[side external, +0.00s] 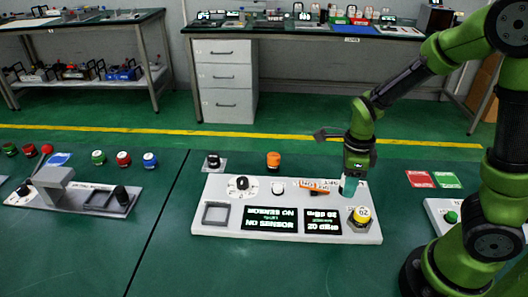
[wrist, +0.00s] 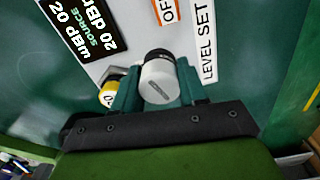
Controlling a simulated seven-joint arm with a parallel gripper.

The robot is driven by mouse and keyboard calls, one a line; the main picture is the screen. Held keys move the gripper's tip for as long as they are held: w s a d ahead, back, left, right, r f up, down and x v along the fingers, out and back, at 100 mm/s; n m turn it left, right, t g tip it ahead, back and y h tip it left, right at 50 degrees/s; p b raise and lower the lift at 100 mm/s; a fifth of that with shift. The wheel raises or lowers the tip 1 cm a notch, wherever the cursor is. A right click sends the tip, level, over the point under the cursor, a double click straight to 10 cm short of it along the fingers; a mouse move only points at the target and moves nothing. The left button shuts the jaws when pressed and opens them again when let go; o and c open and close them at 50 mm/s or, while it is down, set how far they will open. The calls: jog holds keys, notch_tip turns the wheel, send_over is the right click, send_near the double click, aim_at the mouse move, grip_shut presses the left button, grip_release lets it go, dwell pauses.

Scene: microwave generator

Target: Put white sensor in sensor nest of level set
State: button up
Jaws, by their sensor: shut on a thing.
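The white sensor (wrist: 160,80) is a short white cylinder with a dark band on one end. My gripper (wrist: 158,88) has its teal fingers on either side of it and is shut on it. In the side external view, my gripper (side external: 349,186) is low over the right rear part of the level set (side external: 230,227), a white panel, and its fingers hide the sensor. A square grey frame (side external: 204,214), which looks like the sensor nest, is at the panel's left end, well apart from my gripper. I cannot tell whether the sensor touches the panel.
The panel has a black knob (side external: 242,183), a white button (side external: 278,188), two displays, one showing "NO SENSOR" (side external: 269,225), and a yellow knob (side external: 359,216) close to my gripper. An orange piece (side external: 273,160) and a black piece (side external: 213,160) stand behind it. Another unit (side external: 75,198) is left.

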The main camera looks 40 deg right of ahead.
jog(key=m, duration=0.4)
jog(key=shift+w+d+f, duration=0.1)
jog(key=shift+w+d, duration=0.05)
jog(key=shift+w, duration=0.1)
jog(key=w, duration=0.5)
jog(key=w+d+f, duration=0.1)
jog(key=w, duration=0.3)
jog(key=w+d, duration=0.1)
jog(key=w, duration=0.4)
jog(key=shift+w+d+f, duration=0.1)
jog(key=shift+w+f, duration=0.1)
jog(key=shift+w, duration=0.1)
jog(key=shift+w+d+f, duration=0.1)
jog(key=shift+w, duration=0.45)
notch_tip(320, 180, down, 2)
jog(key=shift+f, duration=0.5)
jog(key=shift+f, duration=0.1)
